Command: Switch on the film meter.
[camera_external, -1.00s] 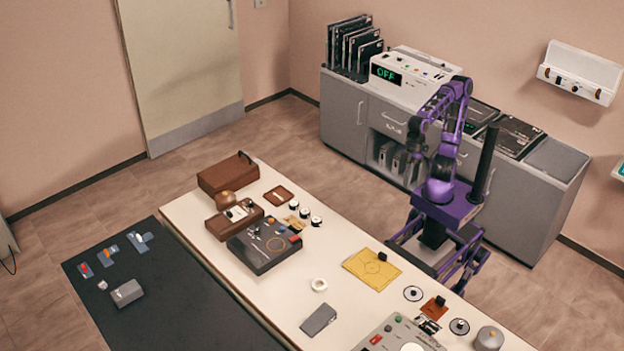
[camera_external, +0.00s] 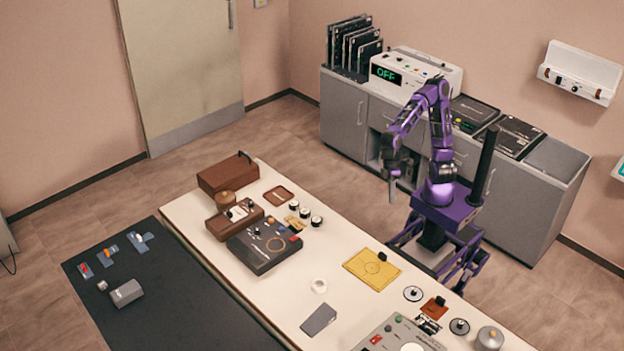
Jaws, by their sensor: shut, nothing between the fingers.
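I cannot tell for sure which device is the film meter. A dark box device (camera_external: 265,246) with a dial, an orange ring and a red switch sits on the white table. A grey-green device (camera_external: 402,336) with a red switch is cut off by the bottom edge. A white machine (camera_external: 416,72) on the cabinet shows green "OFF" on its display. My gripper (camera_external: 392,198) is shut and empty, pointing down, beyond the table's far edge and apart from all three devices. Its fingertips are small in this view.
The white table (camera_external: 225,285) also holds a brown case (camera_external: 228,173), a yellow plate (camera_external: 371,269), a grey wedge (camera_external: 318,319) and several small knobs and discs. A grey cabinet (camera_external: 342,112) stands behind me.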

